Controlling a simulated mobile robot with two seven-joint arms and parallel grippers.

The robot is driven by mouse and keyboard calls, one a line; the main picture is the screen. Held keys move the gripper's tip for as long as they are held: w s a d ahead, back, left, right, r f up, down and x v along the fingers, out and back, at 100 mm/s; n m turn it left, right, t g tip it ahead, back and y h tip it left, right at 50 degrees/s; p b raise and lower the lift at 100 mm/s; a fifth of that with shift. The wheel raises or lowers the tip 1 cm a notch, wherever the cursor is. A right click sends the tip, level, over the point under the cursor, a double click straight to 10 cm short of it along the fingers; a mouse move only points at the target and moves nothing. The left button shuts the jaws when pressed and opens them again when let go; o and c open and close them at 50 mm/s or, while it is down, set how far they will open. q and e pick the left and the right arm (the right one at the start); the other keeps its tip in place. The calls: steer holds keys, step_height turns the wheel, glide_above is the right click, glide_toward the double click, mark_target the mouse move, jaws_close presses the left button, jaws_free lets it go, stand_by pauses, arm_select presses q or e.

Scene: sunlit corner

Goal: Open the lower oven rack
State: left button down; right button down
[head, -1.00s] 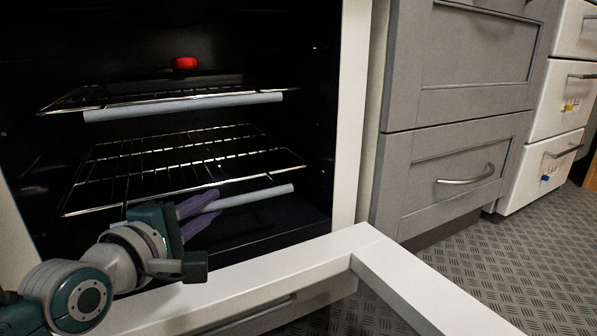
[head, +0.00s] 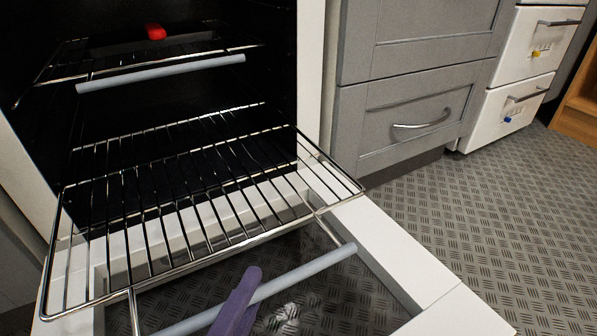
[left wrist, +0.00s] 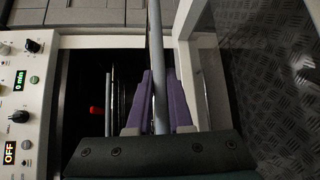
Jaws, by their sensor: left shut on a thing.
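The lower oven rack (head: 190,205) is a wire shelf with a grey bar handle (head: 311,272) along its front. It is pulled far out of the oven and lies above the lowered oven door (head: 425,270). My left gripper (head: 238,305) has purple fingers and is at the bar at the bottom of the head view, its arm mostly out of frame. In the left wrist view the fingers (left wrist: 160,100) are shut on the bar (left wrist: 158,60), which runs between them. My right gripper is in neither view.
The upper rack (head: 150,65) is inside the oven, with a red object (head: 155,32) on it. Grey drawers (head: 410,110) and white drawers (head: 515,105) stand at the right. The oven controls (left wrist: 22,100) show in the left wrist view. Open floor (head: 470,215) lies at the right.

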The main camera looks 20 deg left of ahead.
arm_select(q)
steer(key=shift+s+d, duration=0.4)
steer(key=shift+d, duration=0.15)
steer(key=shift+s+d, duration=0.45)
steer(key=shift+d, duration=0.05)
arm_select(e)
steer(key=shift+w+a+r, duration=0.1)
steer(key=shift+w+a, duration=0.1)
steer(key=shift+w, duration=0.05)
arm_select(q)
steer(key=c, duration=0.8)
jaws_free()
steer(key=shift+a, duration=0.1)
steer(key=shift+c, duration=0.2)
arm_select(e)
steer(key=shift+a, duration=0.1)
